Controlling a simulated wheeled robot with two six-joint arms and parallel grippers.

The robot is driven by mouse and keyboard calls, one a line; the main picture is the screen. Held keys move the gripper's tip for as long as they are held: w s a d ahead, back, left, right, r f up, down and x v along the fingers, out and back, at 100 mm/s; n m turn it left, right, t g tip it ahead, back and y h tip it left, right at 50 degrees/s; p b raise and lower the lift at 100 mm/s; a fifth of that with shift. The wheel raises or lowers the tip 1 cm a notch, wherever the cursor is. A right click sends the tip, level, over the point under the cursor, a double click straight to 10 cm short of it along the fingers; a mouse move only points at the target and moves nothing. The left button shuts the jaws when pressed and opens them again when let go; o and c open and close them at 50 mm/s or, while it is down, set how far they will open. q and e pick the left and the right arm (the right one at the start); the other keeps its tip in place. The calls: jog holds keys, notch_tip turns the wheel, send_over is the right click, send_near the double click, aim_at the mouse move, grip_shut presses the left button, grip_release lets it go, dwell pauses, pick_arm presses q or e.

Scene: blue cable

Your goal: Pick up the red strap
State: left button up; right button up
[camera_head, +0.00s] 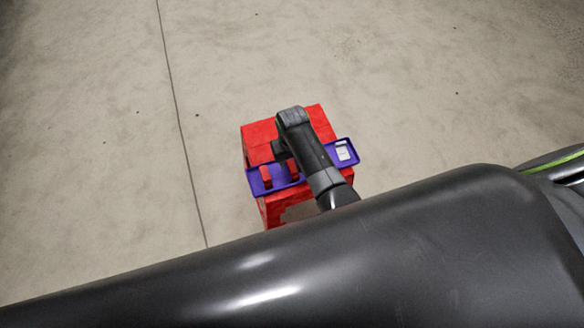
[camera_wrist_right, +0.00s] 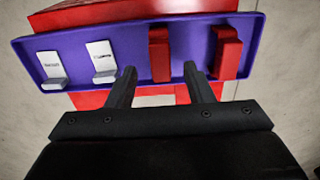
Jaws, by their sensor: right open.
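Two red blocks or straps lie in a purple tray (camera_wrist_right: 195,80). In the right wrist view, one red strap (camera_wrist_right: 160,53) is nearer the tray's middle and the other red strap (camera_wrist_right: 227,52) is nearer its right end. My right gripper (camera_wrist_right: 158,70) is open, its fingers apart at the tray's near edge. The inner red strap appears between the fingertips, with no clear contact. In the head view, the red straps (camera_head: 293,171) show beside my right gripper (camera_head: 281,150), whose arm covers the tray's middle. My left gripper is not in view.
The tray rests on a red stand (camera_head: 258,133) on a bare concrete floor (camera_head: 90,130). Two white pieces (camera_wrist_right: 102,60) sit in the tray's other half. A large dark arm link of mine fills the lower head view.

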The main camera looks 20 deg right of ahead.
aim_at(292, 166)
jog(key=shift+f, duration=0.25)
notch_tip(292, 166, down, 4)
jog(key=shift+f+b, duration=0.25)
jog(key=shift+b, duration=0.6)
jog(key=shift+f, duration=0.25)
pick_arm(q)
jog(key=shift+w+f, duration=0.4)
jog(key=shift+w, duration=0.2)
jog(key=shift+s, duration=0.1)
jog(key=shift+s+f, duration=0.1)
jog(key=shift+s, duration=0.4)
pick_arm(e)
jog(key=c, duration=1)
